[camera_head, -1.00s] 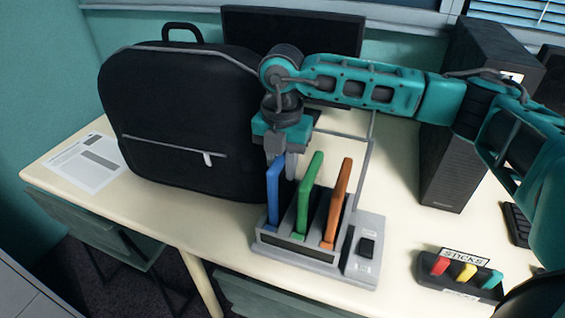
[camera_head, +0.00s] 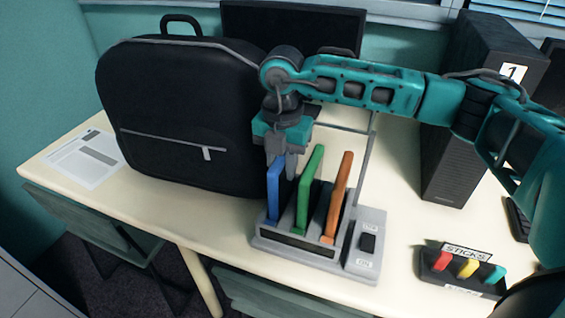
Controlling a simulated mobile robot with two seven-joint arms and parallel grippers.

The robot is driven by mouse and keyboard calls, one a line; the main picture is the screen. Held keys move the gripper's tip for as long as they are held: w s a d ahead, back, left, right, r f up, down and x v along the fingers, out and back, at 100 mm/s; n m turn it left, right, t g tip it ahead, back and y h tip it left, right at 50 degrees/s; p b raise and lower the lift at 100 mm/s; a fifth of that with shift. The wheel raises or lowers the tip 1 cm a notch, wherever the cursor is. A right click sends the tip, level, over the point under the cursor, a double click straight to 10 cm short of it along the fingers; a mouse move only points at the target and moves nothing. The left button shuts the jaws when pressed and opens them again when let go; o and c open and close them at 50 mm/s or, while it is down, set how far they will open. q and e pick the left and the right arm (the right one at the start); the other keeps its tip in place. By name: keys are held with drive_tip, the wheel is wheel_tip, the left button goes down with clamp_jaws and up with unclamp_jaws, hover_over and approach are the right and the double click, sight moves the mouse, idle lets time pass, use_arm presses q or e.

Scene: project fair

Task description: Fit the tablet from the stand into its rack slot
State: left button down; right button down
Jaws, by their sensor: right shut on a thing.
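The grey rack (camera_head: 312,262) stands near the front edge of the table. A blue tablet (camera_head: 273,195), a green tablet (camera_head: 308,195) and an orange tablet (camera_head: 337,200) stand side by side and upright in its slots, leaning slightly. My right gripper (camera_head: 283,165) points down at the top of the blue tablet, the leftmost one, and appears shut on it. The fingertips partly overlap its upper edge, so the exact contact is hard to see. A thin grey frame (camera_head: 371,150), perhaps the stand, rises behind the rack, partly hidden by my arm. My left gripper is not in view.
A black backpack (camera_head: 180,110) stands close to the left of the gripper. A dark tower labelled 1 (camera_head: 460,150) stands at right, a monitor (camera_head: 290,30) behind. A holder with coloured sticks (camera_head: 460,285) is at front right. Bare table (camera_head: 405,225) lies between rack and tower.

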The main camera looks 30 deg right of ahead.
drive_tip(key=c, duration=0.8)
unclamp_jaws()
drive_tip(key=shift+c, duration=0.2)
drive_tip(key=shift+r, duration=0.1)
